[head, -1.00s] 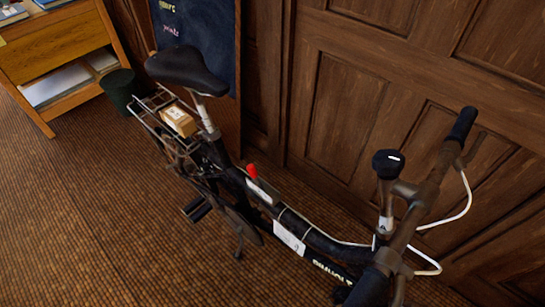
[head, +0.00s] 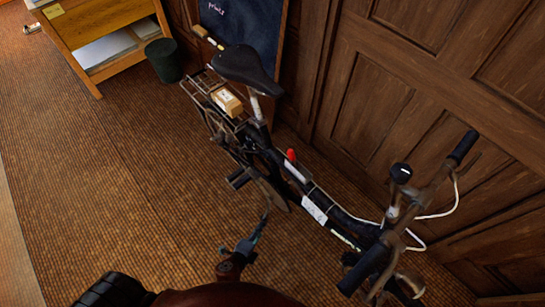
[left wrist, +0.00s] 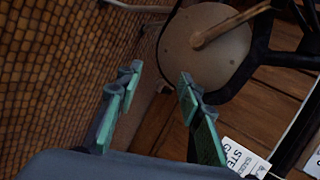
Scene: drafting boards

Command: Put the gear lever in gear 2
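The gear lever with its red knob (head: 291,155) stands on the bicycle's dark frame tube (head: 340,215) in the head view. A pale plate (head: 295,172) lies beside it; its gear marks are too small to read. My left gripper (head: 264,219) is low on the near side of the bicycle, below and left of the lever and apart from it. In the left wrist view its two teal-padded fingers (left wrist: 161,75) are spread, with nothing held between them. The lever is not seen there. My right gripper is not in view.
The bicycle leans near a wooden panelled wall (head: 385,100). Its saddle (head: 248,68), rack with a small box (head: 228,101) and pedal (head: 240,179) stand out. In the wrist view a round beige disc (left wrist: 205,45) is ahead. Open floor (head: 130,200) lies left.

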